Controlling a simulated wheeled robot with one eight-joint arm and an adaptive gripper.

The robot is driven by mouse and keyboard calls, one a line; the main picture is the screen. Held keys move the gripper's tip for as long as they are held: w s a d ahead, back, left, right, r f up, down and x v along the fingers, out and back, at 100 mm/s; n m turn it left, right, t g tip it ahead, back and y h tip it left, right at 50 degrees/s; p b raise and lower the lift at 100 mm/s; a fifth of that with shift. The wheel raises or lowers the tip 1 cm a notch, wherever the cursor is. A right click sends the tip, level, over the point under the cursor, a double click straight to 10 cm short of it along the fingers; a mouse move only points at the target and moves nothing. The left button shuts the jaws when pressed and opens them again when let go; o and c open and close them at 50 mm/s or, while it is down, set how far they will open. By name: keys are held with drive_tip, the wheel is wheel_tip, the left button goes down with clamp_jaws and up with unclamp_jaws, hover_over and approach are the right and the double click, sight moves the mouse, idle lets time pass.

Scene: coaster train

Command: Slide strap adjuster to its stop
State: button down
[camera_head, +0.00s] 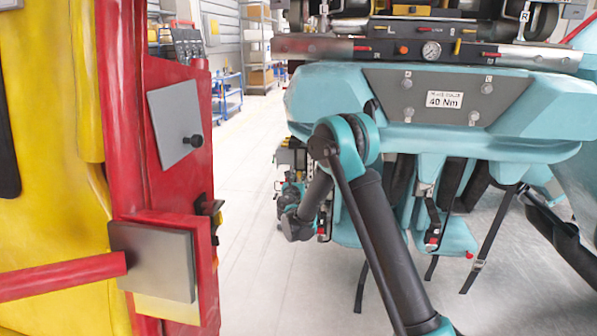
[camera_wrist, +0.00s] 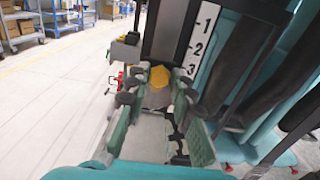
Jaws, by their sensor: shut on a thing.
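My gripper (camera_wrist: 159,90) is shut on a grey piece with a yellow top (camera_wrist: 159,76), which looks like the strap adjuster. It sits between the fingertips at the lower end of a dark strap or post (camera_wrist: 165,32). A white scale (camera_wrist: 201,42) marked 1, 2, 3 runs along the right of the post. The piece is at or just below the 3. In the head view my gripper (camera_head: 290,192) is beside the teal seat's left side, partly behind my arm. The adjuster is too small to make out there. The stop cannot be told apart.
Teal seats with a "40 Nm" plate (camera_head: 444,100) fill the right. Loose black straps with buckles (camera_head: 478,265) hang below. A red and yellow structure with a grey box (camera_head: 155,262) stands at left. Pale floor (camera_head: 250,215) lies clear between, with shelves (camera_head: 258,50) at the back.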

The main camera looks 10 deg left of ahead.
drive_tip(key=c, duration=1.3)
unclamp_jaws()
drive_tip(key=s, duration=1.2)
drive_tip(key=shift+a, duration=0.2)
